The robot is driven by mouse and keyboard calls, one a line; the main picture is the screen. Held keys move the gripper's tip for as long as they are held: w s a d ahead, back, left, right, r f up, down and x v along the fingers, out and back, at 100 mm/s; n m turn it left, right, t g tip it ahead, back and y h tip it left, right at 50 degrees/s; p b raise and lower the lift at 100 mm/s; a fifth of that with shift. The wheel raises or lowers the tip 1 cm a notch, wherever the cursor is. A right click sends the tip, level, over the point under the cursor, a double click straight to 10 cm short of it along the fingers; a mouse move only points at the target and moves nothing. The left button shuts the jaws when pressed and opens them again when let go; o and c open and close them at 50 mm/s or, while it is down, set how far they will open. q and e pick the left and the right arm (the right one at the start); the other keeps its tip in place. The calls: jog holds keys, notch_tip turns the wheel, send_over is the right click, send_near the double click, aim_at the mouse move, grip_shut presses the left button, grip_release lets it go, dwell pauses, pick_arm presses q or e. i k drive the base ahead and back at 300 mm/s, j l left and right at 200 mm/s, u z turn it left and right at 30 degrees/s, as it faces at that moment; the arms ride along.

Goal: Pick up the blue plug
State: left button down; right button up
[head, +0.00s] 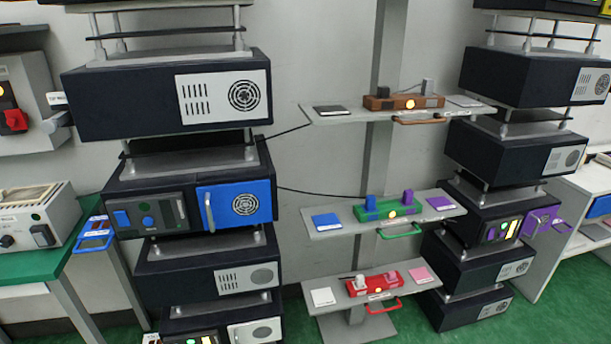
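A small upright blue plug (370,202) stands at the left end of a green socket block (389,213) on the middle grey shelf. A purple plug (408,197) stands at the right end of the same block. A black cable runs from the left rack to about the blue plug. A flat blue pad (326,222) lies to the left of the block, and a purple pad (440,203) to its right. Neither of my grippers shows in the head view.
A left rack (166,100) has a blue door (235,205) with a handle. A right rack (535,75) stands close to the shelves' right ends. The upper shelf (340,117) and lower shelf (330,314) hold brown and red blocks. A green handle (400,231) sticks out below the green block.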

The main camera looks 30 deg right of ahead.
aim_at(370, 200)
jog(key=z, duration=1.3)
